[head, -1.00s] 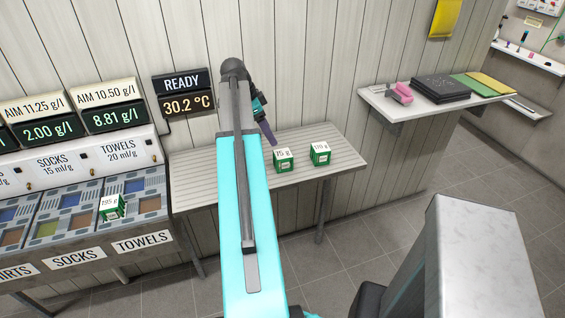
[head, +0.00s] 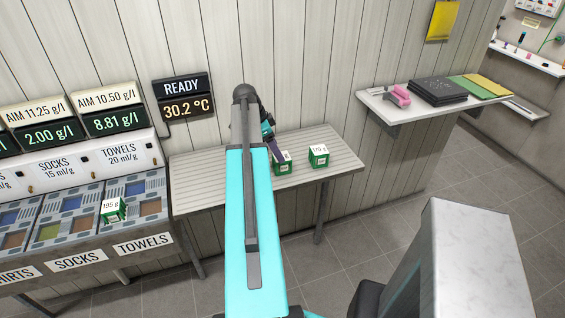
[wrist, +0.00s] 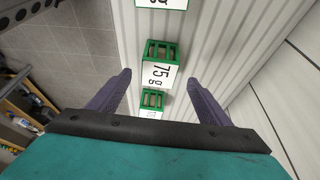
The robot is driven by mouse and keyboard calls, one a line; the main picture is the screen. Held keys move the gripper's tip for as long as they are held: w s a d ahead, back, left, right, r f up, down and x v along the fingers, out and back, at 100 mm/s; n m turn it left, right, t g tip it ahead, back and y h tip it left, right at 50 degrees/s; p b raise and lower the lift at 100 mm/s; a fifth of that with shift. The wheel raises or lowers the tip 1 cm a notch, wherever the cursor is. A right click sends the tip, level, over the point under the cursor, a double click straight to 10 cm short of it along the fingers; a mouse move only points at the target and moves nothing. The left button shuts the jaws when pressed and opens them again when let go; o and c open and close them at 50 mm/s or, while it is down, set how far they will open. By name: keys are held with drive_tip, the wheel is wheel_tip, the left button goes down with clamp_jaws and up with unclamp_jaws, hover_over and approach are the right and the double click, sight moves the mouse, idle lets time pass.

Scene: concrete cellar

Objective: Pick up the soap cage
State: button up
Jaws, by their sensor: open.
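A green soap cage (head: 283,166) with a white label stands on the slatted bench (head: 335,163), partly hidden by my gripper in the head view. In the wrist view its label reads 75 g (wrist: 158,72), and it stands ahead, between the lines of my purple fingers. My gripper (wrist: 158,78) is open and empty. In the head view my gripper (head: 276,150) hangs over the cage; I cannot tell whether it touches. A second labelled cage (head: 319,156) stands to its right. In the wrist view, another green cage (wrist: 151,101) shows just below the 75 g one.
A third cage (head: 114,209), marked 195 g, sits on the TOWELS part of the dispenser at left. A READY 30.2 °C display (head: 183,96) hangs above the bench. A wall shelf (head: 385,105) holds a pink item and dark slabs. A pale-topped block (head: 470,235) stands front right.

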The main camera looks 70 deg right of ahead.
drive_tip(key=shift+s+d+f, duration=0.1)
drive_tip(key=shift+s+f, duration=0.05)
drive_tip(key=shift+f, duration=0.35)
drive_tip(key=shift+s+f, duration=0.1)
drive_tip(key=shift+p+x, duration=1.5)
drive_tip(key=shift+x, duration=1)
drive_tip(key=c, duration=1.2)
drive_tip(key=shift+r, duration=0.2)
drive_tip(key=shift+r+b, duration=1.75)
drive_tip(key=shift+r, duration=3.1)
